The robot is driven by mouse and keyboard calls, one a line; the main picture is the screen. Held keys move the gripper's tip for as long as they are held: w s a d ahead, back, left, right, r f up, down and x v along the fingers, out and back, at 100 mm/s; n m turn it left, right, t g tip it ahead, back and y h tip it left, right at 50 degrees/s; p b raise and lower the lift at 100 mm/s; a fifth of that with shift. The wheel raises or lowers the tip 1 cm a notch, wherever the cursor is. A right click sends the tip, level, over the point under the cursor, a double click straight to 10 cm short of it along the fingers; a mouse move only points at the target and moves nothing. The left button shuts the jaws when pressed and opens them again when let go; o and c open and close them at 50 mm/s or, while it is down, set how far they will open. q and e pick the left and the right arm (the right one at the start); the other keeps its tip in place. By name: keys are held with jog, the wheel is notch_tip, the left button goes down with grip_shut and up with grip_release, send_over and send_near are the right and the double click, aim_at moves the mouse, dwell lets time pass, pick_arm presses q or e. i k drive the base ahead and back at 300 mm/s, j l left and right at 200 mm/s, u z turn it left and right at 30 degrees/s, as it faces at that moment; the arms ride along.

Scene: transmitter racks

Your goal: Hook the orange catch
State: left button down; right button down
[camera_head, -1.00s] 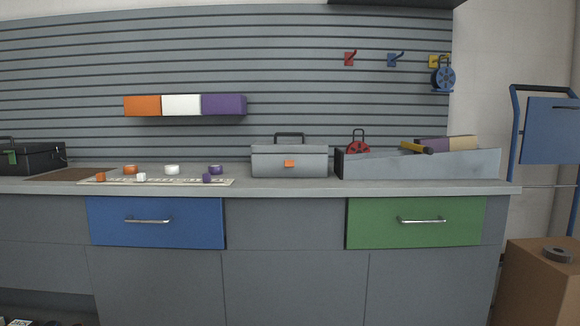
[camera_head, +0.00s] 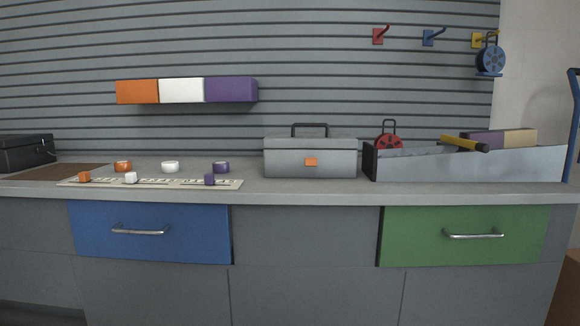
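The orange catch (camera_head: 311,162) is a small orange square on the front of a grey toolbox (camera_head: 290,170). The toolbox stands closed on the counter (camera_head: 320,187), right of the picture's middle, with a dark handle on its lid. Whether the catch is hooked is too small to tell. Neither of my grippers shows in the head view.
Left of the toolbox lie a marked strip (camera_head: 150,183) with small blocks and several tape rolls (camera_head: 221,167). A grey metal tray (camera_head: 470,165) with a hammer (camera_head: 464,143) stands to the right. A blue drawer (camera_head: 150,232) and green drawer (camera_head: 462,236) are closed below.

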aim_at(309, 162)
jog(key=i+l+u, duration=0.1)
jog(key=i, duration=0.3)
jog(key=i+l+u, duration=0.15)
jog(key=i, duration=0.2)
jog(key=i+l+u, duration=0.1)
jog(key=i, duration=0.3)
